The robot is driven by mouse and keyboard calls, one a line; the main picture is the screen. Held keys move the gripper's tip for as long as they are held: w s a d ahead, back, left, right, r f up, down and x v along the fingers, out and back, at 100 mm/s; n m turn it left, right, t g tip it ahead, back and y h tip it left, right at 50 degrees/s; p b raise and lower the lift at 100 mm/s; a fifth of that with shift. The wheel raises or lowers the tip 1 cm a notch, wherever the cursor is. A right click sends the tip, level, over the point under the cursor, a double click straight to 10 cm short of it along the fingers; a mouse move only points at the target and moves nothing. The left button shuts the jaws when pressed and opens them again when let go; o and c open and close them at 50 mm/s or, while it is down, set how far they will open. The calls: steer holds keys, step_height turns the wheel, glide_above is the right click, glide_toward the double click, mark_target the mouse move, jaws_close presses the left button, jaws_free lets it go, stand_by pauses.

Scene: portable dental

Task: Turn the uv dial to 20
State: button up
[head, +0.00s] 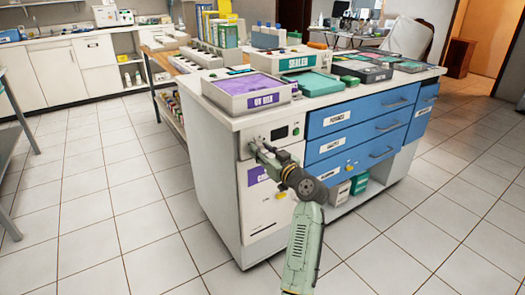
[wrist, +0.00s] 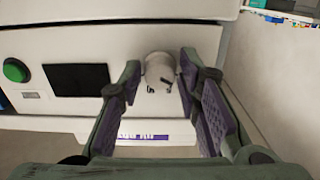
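The dial (wrist: 160,72) is a pale, round knob on the white front panel. In the wrist view it stands between the two fingertips of my gripper (wrist: 161,64). The fingers are open, one on each side of it, and I see small gaps, with no clear contact. Dark marks show on the dial's lower edge, too small to read as numbers. In the head view my gripper (head: 257,147) reaches the panel's left part and hides most of the dial. A dark display (wrist: 78,78) and a green button (wrist: 16,70) sit beside the dial.
The panel belongs to a white cabinet (head: 214,190) with blue drawers (head: 350,116) to the right. A purple-topped box (head: 247,84) stands above the panel. A purple label (head: 257,176) is below it. The tiled floor in front is clear.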

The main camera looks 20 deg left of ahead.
jaws_close()
steer(key=shift+m, duration=0.4)
steer(key=m+p, duration=0.1)
steer(key=m, duration=0.3)
steer(key=shift+m+p, duration=0.3)
steer(key=shift+m, duration=0.1)
steer(key=m+p, duration=0.2)
steer(key=m, duration=0.3)
steer(key=shift+r+p, duration=0.1)
steer(key=shift+p, duration=0.3)
steer(key=m+p, duration=0.2)
steer(key=m, duration=0.2)
steer(key=m+p, duration=0.3)
steer(key=shift+r+m, duration=0.1)
steer(key=shift+m, duration=0.3)
steer(key=m+p, duration=0.4)
steer(key=m, duration=0.1)
steer(key=shift+f+m, duration=0.2)
steer(key=shift+m, duration=0.2)
